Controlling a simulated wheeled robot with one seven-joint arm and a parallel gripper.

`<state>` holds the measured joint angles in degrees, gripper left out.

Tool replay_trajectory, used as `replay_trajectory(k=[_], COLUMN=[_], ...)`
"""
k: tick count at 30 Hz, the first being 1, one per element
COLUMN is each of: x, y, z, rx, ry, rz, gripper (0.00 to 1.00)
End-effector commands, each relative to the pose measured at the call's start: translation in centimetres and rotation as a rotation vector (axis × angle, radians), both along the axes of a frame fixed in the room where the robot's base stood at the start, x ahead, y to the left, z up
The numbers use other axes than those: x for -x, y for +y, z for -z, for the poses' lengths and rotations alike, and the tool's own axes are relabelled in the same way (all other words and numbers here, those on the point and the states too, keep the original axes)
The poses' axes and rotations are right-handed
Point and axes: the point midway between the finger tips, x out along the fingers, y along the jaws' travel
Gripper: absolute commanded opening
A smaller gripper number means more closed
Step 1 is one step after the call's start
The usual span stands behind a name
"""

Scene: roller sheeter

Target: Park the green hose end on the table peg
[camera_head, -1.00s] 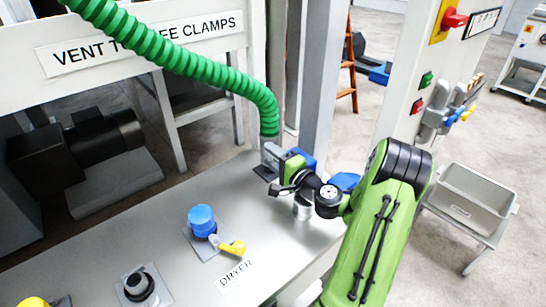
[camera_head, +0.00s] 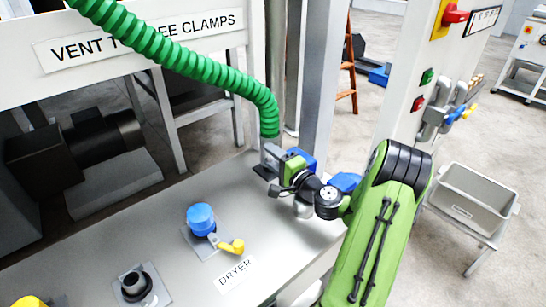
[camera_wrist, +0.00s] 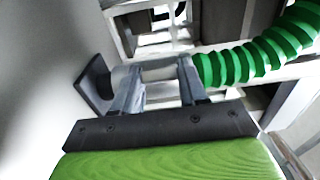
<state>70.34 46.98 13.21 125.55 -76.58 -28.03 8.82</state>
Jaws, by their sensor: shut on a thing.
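The green hose (camera_head: 185,58) comes down from the upper left and bends to its end cuff. The grey cuff (camera_head: 270,154) is upright above the table (camera_head: 160,228). My gripper (camera_wrist: 158,72) is shut on this cuff, one finger on each side in the wrist view. The ribbed green hose (camera_wrist: 255,55) leaves the cuff on the right there. A dark square plate (camera_wrist: 95,85) is at the cuff's other end; I cannot tell whether it touches the table. A short metal cylinder (camera_head: 303,209) stands by my wrist, partly hidden; I cannot tell whether it is the peg.
A blue-capped fitting (camera_head: 201,219) with a yellow handle (camera_head: 233,246) stands on the table by the DRYER label (camera_head: 235,274). A black-ringed stub (camera_head: 134,284) is at front left. A post (camera_head: 322,75) rises behind my gripper. A grey bin (camera_head: 475,195) is at right.

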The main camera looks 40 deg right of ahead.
Motion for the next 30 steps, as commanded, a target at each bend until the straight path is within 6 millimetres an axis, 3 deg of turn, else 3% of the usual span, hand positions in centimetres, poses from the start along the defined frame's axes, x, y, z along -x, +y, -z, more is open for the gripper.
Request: replay_trajectory(k=[30], x=[0.0], y=[0.0], z=[-5.7], rx=[0.001], ry=[0.005], rz=[0.000], gripper=[0.00])
